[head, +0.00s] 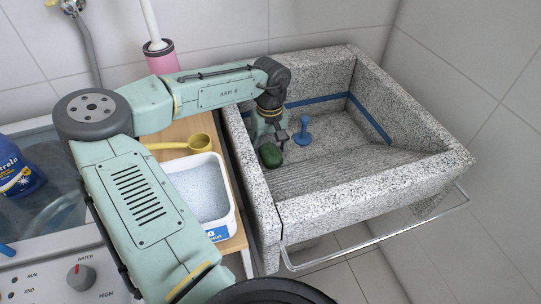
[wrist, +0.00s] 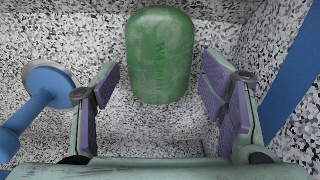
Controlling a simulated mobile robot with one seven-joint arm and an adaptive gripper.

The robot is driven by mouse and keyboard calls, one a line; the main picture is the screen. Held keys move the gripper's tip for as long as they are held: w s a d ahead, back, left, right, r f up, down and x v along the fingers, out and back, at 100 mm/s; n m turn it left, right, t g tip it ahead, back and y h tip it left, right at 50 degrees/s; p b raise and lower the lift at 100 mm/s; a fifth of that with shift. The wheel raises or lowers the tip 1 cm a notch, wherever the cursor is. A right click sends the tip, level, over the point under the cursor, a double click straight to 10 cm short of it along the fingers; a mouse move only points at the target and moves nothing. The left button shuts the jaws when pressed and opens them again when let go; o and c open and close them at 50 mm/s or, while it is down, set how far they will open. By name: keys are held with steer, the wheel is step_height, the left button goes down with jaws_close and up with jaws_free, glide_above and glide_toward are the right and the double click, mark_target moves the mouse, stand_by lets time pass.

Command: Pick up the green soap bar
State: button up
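The green soap bar (head: 271,155) lies in the granite sink, near its left wall. In the wrist view the soap bar (wrist: 162,57) is ahead of my gripper, upright in the picture, with worn lettering on it. My gripper (head: 277,142) reaches down into the sink right beside the soap. In the wrist view my gripper (wrist: 160,85) is open, its purple pads spread wide on either side. The lower end of the soap reaches between the fingertips. No pad appears to touch it.
A blue plunger-shaped object (head: 302,132) stands in the sink to the right of my gripper; it also shows at left in the wrist view (wrist: 45,95). The sink's left wall (head: 250,180) is close to the soap. A white tub (head: 229,215) and yellow scoop (head: 198,143) are left of the sink.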

steer(key=c, duration=1.1)
